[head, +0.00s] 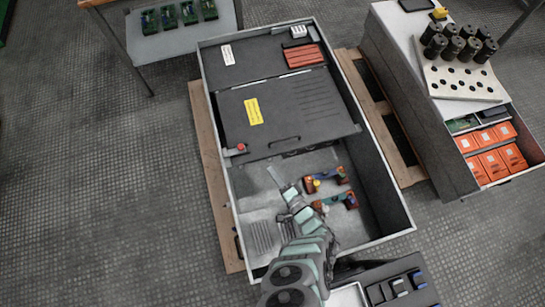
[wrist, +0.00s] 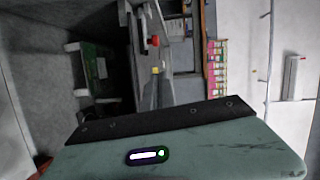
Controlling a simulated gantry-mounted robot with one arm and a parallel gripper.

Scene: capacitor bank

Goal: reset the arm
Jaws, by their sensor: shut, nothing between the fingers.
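My arm reaches up from the bottom of the head view over the open front bay of the grey cabinet (head: 370,195). My gripper (head: 284,188) is at its far end, small in the picture, shut and empty.
A dark lid with a yellow label (head: 253,111) covers the cabinet's middle. A bench at right holds dark cylinders (head: 467,43) and a drawer of orange boxes (head: 492,164). A table with green boards (head: 188,13) stands at top left. A tray (head: 395,286) is at the bottom right. Left floor is clear.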

